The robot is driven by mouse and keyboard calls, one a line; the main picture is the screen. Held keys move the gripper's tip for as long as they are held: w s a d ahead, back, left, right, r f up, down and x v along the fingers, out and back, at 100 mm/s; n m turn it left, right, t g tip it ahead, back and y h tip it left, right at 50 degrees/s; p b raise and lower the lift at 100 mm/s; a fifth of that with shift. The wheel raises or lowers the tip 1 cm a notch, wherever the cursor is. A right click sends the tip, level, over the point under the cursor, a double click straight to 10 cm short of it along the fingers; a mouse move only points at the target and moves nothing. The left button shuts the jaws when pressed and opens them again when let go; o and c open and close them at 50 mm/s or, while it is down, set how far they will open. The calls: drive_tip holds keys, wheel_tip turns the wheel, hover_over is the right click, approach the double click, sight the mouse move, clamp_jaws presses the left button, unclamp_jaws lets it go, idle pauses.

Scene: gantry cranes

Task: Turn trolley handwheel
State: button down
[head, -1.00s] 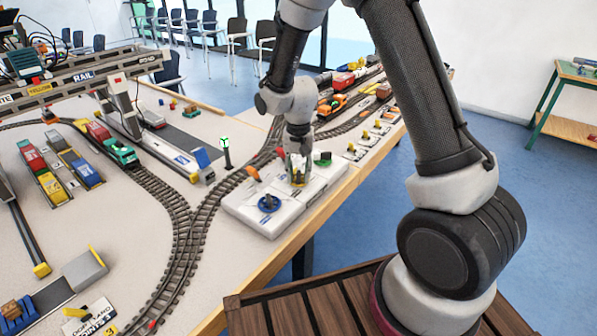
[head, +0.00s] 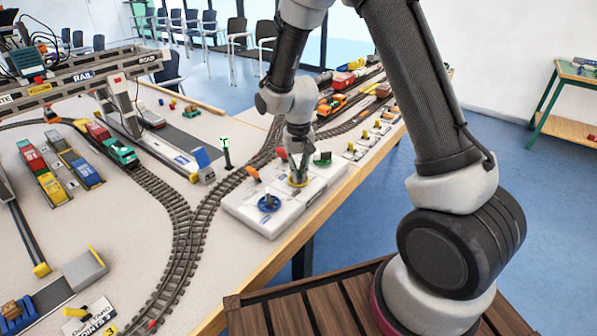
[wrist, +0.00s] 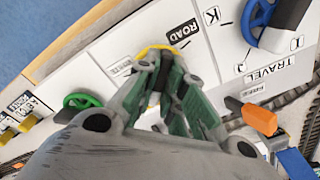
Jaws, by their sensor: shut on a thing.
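A white control panel (head: 250,218) lies on the table edge with three handwheels. My gripper (head: 298,174) points down at the yellow handwheel (head: 298,184) in its middle; in the wrist view my gripper (wrist: 160,82) is shut on the yellow handwheel (wrist: 153,49). The fingers hide most of that wheel, and its rim shows beyond them. A "ROAD" label (wrist: 182,32) is beside it. The blue handwheel (head: 268,203), by the word "TRAVEL" in the wrist view, and the green handwheel (head: 322,159) stand apart from my gripper.
Curved rail track (head: 200,225) runs left of the panel. A row of small yellow-knobbed switches (head: 366,135) lies beyond it. The gantry crane (head: 90,75) stands at left.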

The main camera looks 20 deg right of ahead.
sight(299, 172)
drive_tip(key=n, duration=0.4)
drive_tip(key=shift+d+n, duration=0.1)
drive_tip(key=shift+n, duration=0.2)
drive_tip(key=n, duration=0.4)
drive_tip(key=shift+n, duration=0.3)
drive_tip(key=c, duration=1.5)
unclamp_jaws()
wheel_tip(299, 172, up, 12)
